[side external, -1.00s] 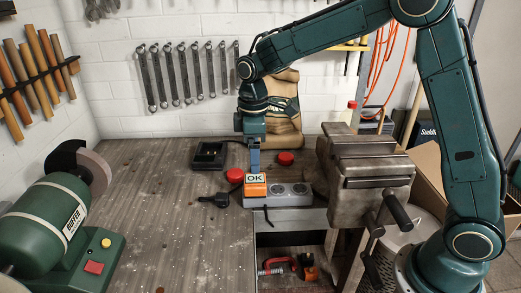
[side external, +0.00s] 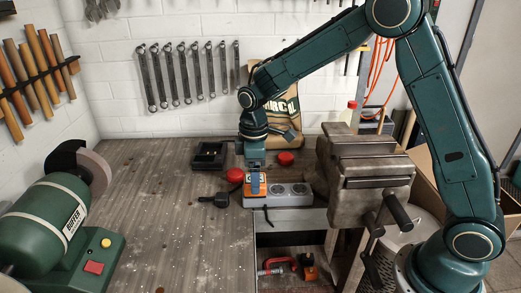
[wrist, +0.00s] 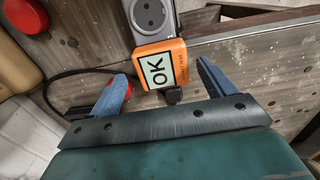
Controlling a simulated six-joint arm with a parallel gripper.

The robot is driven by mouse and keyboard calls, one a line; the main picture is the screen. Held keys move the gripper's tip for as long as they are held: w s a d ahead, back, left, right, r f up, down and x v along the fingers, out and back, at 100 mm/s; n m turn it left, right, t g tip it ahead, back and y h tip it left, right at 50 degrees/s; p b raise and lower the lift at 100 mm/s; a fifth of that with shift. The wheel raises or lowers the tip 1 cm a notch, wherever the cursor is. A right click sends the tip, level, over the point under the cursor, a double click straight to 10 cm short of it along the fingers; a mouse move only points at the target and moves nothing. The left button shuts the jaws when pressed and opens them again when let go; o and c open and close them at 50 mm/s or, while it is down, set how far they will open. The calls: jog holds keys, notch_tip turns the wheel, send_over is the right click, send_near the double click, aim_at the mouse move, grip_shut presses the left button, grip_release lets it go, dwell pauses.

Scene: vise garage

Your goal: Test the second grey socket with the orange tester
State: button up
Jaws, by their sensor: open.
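The orange tester (side external: 262,200) sits on the left end of the grey socket strip (side external: 300,201). Two round sockets show to its right, the nearer one (side external: 277,189) and the farther one (side external: 299,188). In the wrist view my gripper (wrist: 166,84) is open, a blue finger on each side of the tester, with gaps left. Any socket under the tester is hidden.
A black plug (side external: 215,199) lies left of the strip. Red round objects (side external: 235,175) (side external: 285,158) and a black tray (side external: 210,154) are behind. The steel vise (side external: 365,170) stands close on the right, the green grinder (side external: 52,225) at left. The bench's left middle is clear.

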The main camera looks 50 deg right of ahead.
jog(key=shift+f, duration=1.4)
jog(key=shift+s+a, duration=0.1)
jog(key=shift+s, duration=0.05)
jog(key=shift+c, duration=0.4)
jog(key=c, duration=1.3)
jog(key=shift+r, duration=0.1)
jog(key=shift+r, duration=0.7)
jog(key=shift+r, duration=0.35)
jog(key=shift+r, duration=0.7)
